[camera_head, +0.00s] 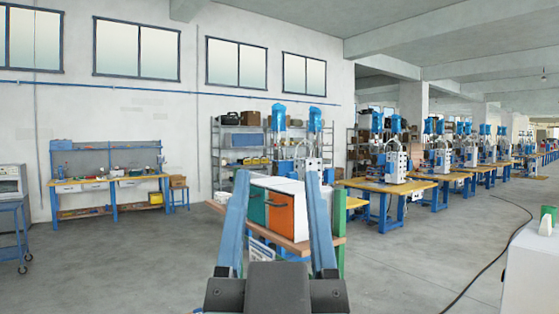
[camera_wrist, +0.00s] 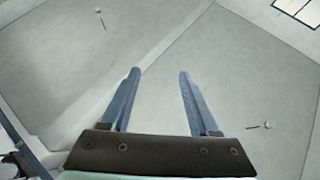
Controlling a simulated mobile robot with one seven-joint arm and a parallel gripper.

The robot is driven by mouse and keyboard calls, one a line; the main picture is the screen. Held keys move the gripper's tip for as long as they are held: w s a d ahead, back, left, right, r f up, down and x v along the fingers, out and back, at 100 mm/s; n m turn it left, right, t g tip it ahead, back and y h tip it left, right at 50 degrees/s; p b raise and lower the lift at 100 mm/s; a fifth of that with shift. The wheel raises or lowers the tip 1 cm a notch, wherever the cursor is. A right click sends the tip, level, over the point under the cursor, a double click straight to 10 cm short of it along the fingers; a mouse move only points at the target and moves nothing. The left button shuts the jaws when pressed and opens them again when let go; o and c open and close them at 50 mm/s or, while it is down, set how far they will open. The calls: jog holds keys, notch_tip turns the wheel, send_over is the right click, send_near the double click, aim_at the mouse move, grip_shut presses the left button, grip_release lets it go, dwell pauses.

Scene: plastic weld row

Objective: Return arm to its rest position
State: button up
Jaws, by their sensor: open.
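My gripper (camera_head: 277,176) stands upright in the lower middle of the head view. Its two blue fingers are spread apart with nothing between them. In the wrist view my gripper (camera_wrist: 158,73) also shows open and empty. That view looks up at pale ceiling and wall surfaces, with a window in the upper right corner. No object touches the fingers in either view. Behind the fingers in the head view is a white box with orange and green fronts (camera_head: 280,214) on a wooden top, partly hidden by the fingers.
A blue workbench (camera_head: 110,182) stands against the left wall. Yellow-topped tables with welding machines (camera_head: 394,164) run back along the right. A black cable (camera_head: 484,270) lies on the floor. A white surface (camera_head: 531,268) stands at the near right.

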jog(key=s+r+t, duration=0.2)
jog(key=s+r, duration=0.3)
jog(key=shift+r, duration=0.35)
jog(key=shift+d, duration=0.1)
dwell(0.6)
